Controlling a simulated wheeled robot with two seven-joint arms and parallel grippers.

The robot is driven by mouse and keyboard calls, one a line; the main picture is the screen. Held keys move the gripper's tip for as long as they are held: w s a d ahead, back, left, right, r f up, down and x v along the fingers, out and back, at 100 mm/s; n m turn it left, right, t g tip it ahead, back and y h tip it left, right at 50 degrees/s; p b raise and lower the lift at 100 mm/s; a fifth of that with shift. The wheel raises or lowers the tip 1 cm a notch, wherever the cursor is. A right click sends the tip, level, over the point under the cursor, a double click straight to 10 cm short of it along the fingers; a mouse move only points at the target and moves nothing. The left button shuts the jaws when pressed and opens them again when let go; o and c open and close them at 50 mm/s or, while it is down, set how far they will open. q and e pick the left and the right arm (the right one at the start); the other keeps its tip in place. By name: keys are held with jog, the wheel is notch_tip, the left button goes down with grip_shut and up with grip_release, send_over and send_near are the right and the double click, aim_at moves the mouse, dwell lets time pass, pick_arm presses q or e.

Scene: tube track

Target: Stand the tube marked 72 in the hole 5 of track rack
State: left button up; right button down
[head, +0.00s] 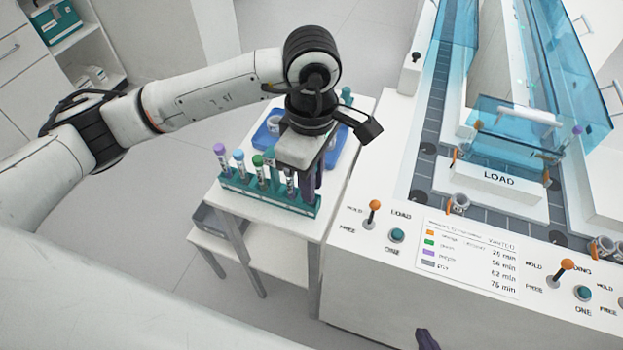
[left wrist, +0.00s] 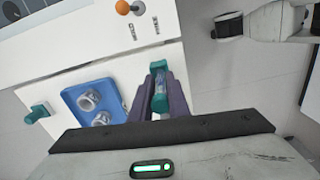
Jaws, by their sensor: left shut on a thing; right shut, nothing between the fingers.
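A teal rack (head: 238,186) stands on the white side table. My left gripper (head: 312,185) is at the rack's right end, pointing down, shut on a tube. In the left wrist view the tube (left wrist: 160,82) shows between my left gripper's dark fingers (left wrist: 160,95). Its marking is not readable, and the fingers partly hide it. Only a dark tip of my right gripper (head: 427,340) shows at the bottom edge.
A blue tray (head: 266,136) with cups lies behind the rack. Floor is open at left.

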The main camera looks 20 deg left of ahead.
pick_arm(q)
jog(key=shift+f, duration=0.15)
pick_arm(e)
jog(key=shift+f, duration=0.2)
pick_arm(q)
jog(key=shift+f+b, duration=0.5)
jog(key=shift+b, duration=0.25)
pick_arm(e)
jog(key=shift+f, duration=0.6)
pick_arm(q)
jog(key=o, duration=0.9)
jog(key=shift+c, duration=0.2)
